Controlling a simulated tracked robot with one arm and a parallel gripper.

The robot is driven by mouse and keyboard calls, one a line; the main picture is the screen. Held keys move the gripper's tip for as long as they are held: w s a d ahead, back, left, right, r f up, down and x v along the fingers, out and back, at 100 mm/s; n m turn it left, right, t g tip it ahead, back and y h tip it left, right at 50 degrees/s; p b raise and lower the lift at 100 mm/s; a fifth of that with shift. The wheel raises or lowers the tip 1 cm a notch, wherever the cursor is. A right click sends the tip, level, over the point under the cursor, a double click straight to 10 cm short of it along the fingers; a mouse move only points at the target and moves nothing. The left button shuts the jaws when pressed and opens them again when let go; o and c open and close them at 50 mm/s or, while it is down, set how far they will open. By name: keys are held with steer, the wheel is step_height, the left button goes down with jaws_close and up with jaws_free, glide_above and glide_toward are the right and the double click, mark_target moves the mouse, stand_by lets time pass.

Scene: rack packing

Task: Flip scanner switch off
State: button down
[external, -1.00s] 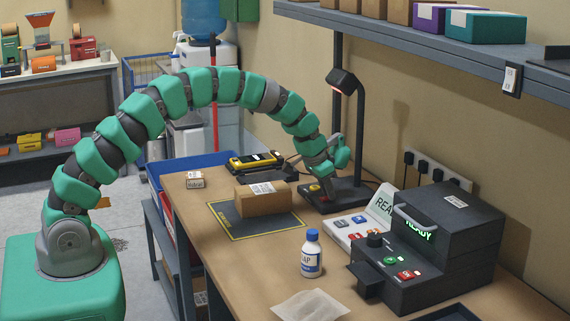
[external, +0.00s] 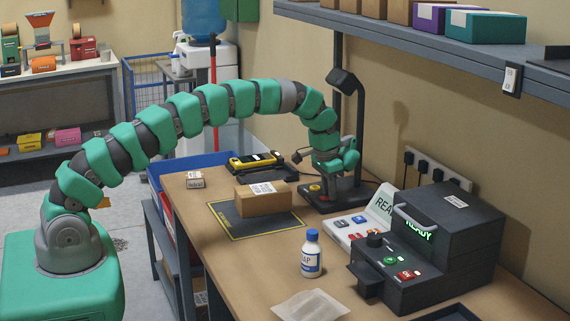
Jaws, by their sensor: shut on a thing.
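The scanner is a black stand with a lamp-like head (external: 343,80) on a tall post, on a dark base (external: 349,196) at the back of the bench. No red glow shows under its head. A yellow and red control (external: 315,188) sits on the front left of the base. My gripper (external: 326,190) reaches down over the base, right beside this control, with its fingers small and partly hidden by the arm's last links. It is shut on the scanner switch, which is mostly hidden by the fingers.
A cardboard box (external: 263,199) lies on a dark mat (external: 226,215) in front of the scanner. A yellow handheld device (external: 253,161) sits in a black cradle to the left. A white bottle (external: 311,254) and a black machine (external: 440,250) stand nearer right. A shelf (external: 420,31) hangs above.

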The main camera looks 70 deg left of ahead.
mark_target(325, 197)
steer(key=c, duration=1.2)
jaws_free()
steer(key=shift+c, duration=0.2)
step_height(325, 197, up, 12)
steer(key=s+b, duration=0.1)
steer(key=shift+s+f, duration=0.15)
steer(key=shift+s, duration=0.1)
